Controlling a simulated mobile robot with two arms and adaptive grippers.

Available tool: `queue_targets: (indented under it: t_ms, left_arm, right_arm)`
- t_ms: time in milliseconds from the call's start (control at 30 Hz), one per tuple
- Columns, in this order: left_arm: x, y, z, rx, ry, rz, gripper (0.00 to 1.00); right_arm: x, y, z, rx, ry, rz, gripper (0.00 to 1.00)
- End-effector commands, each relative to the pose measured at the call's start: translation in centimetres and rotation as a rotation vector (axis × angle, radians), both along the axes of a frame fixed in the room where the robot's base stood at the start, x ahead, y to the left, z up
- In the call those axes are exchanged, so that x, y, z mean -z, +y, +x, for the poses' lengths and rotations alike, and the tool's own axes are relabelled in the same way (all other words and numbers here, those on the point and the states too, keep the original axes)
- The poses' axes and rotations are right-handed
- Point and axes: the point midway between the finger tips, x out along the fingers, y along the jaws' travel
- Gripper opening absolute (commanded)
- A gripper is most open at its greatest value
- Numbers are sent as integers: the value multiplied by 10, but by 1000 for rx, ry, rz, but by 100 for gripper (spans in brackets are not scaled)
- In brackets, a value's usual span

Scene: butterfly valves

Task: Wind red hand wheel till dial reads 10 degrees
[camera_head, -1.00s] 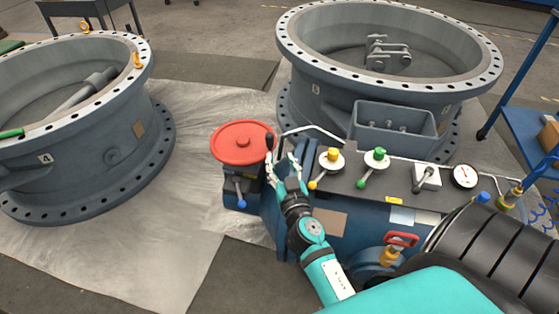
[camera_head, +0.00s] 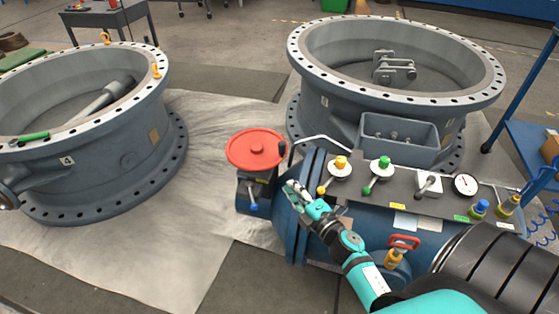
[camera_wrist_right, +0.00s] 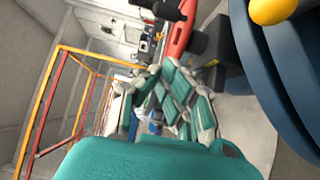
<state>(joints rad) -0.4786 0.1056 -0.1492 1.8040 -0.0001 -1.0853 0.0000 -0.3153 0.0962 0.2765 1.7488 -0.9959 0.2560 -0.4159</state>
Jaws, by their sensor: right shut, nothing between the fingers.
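The red hand wheel (camera_head: 248,150) sits flat on top of a dark blue unit in the head view, with a dark crank knob (camera_head: 282,149) at its right edge. A white round dial (camera_head: 466,185) with a red needle is at the right of the panel; its reading is too small to tell. My right gripper (camera_head: 292,188) is shut and empty, below and right of the wheel, apart from the knob. In the right wrist view, the gripper fingers (camera_wrist_right: 176,103) are below the red wheel's edge (camera_wrist_right: 178,38). My left gripper is not in view.
Yellow (camera_head: 340,162) and green (camera_head: 385,162) levers stand on the panel right of my gripper. A blue lever (camera_head: 253,207) is below the wheel. Large grey valve rings stand at the left (camera_head: 110,180) and behind the panel (camera_head: 310,70).

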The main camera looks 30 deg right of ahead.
Motion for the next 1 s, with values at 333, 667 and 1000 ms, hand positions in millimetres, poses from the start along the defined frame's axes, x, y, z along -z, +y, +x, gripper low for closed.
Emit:
queue_targets:
  t_ms: [333, 667, 1000]
  left_arm:
    - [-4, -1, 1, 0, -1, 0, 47]
    - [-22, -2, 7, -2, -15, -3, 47]
    - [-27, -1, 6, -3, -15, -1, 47]
  right_arm:
    - [-1, -2, 75, 1, -4, 2, 0]
    - [0, -27, 110, 2, -1, 1, 0]
    - [0, -31, 113, 1, 0, 3, 0]
